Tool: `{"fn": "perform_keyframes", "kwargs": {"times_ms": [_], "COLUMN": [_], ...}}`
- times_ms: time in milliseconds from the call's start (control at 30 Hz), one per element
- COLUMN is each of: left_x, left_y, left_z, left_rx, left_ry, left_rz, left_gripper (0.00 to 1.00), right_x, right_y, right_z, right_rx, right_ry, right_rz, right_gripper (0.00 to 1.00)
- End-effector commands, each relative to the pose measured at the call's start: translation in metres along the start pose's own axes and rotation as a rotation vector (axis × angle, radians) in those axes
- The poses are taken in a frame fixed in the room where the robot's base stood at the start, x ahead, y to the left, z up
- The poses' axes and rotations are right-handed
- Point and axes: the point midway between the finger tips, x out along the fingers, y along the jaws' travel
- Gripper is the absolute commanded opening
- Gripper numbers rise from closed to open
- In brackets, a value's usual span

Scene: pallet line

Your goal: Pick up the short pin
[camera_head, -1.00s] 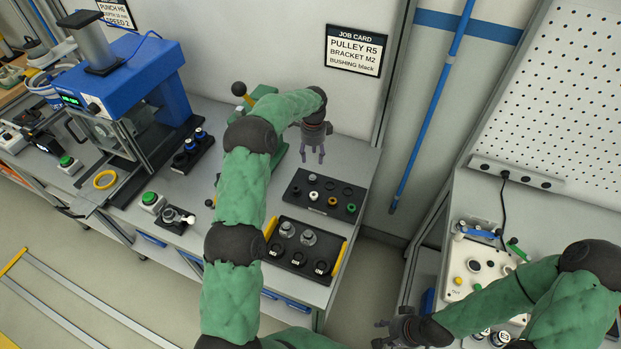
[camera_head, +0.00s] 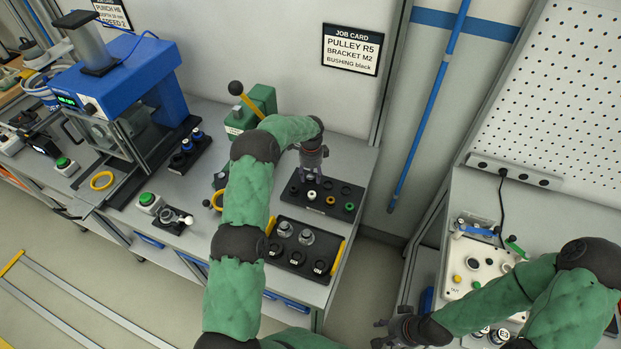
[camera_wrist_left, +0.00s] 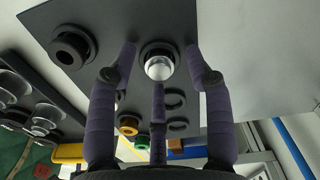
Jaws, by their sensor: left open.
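The short pin (camera_wrist_left: 159,69), with a bright silver rounded top, stands in a dark socket of the black parts tray (camera_wrist_left: 130,18) in the left wrist view. My left gripper (camera_wrist_left: 160,72) is open, its three purple-grey fingers spread about the pin, with no clear contact visible. In the head view my left gripper (camera_head: 311,174) points down over the back of the tray (camera_head: 300,204) and hides most of the pin. My right gripper (camera_head: 382,333) is empty at the bottom, its fingers apart.
The tray also holds dark rings (camera_wrist_left: 72,47), a white ring (camera_head: 311,195), an orange ring (camera_head: 330,200) and a green ring (camera_head: 350,207). A yellow-handled tray (camera_head: 292,262) stands in front. A green lever press (camera_head: 250,112) stands close on the left.

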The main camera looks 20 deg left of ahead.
Motion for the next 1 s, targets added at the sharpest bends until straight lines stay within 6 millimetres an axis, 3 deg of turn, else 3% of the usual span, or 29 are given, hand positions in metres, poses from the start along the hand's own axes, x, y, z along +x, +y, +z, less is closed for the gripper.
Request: {"fn": "perform_keyframes", "kwargs": {"times_ms": [167, 367, 767, 1000], "left_x": [-0.001, -0.001, -0.006, -0.044], "left_y": [-0.001, -0.001, -0.001, -0.002], "left_z": [0.000, 0.000, 0.000, 0.000], "left_rx": [-0.001, -0.001, -0.001, -0.001], "left_ry": [0.000, 0.000, 0.000, 0.000], "left_rz": [-0.002, -0.002, -0.003, -0.006], "left_gripper": [0.51, 0.00, 0.00, 0.00], "right_x": [0.000, 0.000, 0.000, -0.003], "right_y": [0.000, 0.000, 0.000, -0.001], "right_z": [0.000, 0.000, 0.000, 0.000], "right_rx": [0.000, 0.000, 0.000, 0.000], "right_ry": [0.000, 0.000, 0.000, 0.000], "right_rz": [0.000, 0.000, 0.000, 0.000], "right_gripper": [0.40, 0.40, 0.40, 0.40]}}
